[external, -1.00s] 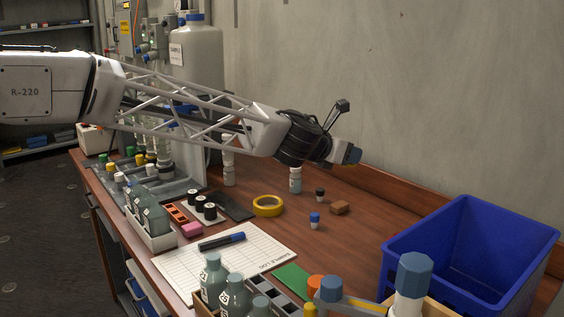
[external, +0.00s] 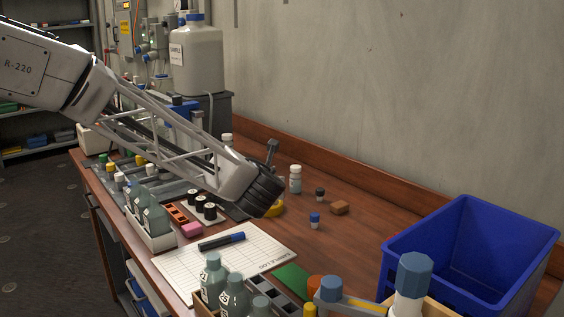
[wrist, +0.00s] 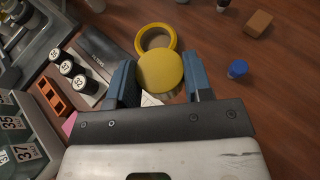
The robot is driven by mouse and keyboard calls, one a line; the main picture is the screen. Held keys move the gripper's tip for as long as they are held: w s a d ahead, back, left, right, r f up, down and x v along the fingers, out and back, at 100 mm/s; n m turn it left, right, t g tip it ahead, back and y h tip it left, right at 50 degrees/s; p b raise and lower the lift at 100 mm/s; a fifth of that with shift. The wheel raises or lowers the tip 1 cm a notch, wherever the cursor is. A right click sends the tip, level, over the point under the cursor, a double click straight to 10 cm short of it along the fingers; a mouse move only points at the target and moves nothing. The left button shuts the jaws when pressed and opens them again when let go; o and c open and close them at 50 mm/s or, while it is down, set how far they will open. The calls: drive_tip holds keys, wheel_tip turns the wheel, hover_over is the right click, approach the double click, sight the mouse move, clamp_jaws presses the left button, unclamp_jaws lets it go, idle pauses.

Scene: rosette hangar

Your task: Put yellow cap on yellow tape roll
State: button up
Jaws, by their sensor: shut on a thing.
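The yellow cap (wrist: 160,74) is a round yellow disc held between the two blue fingers of my gripper (wrist: 159,70) in the wrist view. The yellow tape roll (wrist: 149,34) lies flat on the table just beyond the cap in that view. The cap overlaps the roll's near edge there; I cannot tell the height between them. In the external view the tape roll (external: 279,208) shows only as a sliver beside my wrist, which hides the rest. My gripper's fingers and the cap are hidden in the external view.
A blue-capped vial (external: 314,221), a brown block (external: 340,208) and a white bottle (external: 295,180) stand to the right. Black-capped vials (external: 203,205) and a pink block (external: 192,230) lie left. A blue bin (external: 470,255) is at the right. Some wood between is clear.

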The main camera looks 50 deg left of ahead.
drive_tip(key=s+a+f+n+g+y, duration=0.3)
drive_tip(key=s+a+n+g, duration=0.1)
drive_tip(key=s, duration=0.7)
drive_tip(key=shift+s+a, duration=0.15)
drive_tip(key=shift+a, duration=0.4)
drive_tip(key=w+a, duration=0.1)
drive_tip(key=w, duration=0.4)
drive_tip(key=w+a+f, duration=0.1)
drive_tip(key=w+a, duration=0.1)
drive_tip(key=w, duration=0.3)
drive_tip(key=w+a, duration=0.1)
drive_tip(key=w, duration=0.4)
drive_tip(key=shift+w+a+f, duration=0.25)
drive_tip(key=shift+a, duration=0.05)
drive_tip(key=shift+f, duration=1.8)
drive_tip(key=shift+f, duration=0.15)
drive_tip(key=o, duration=0.9)
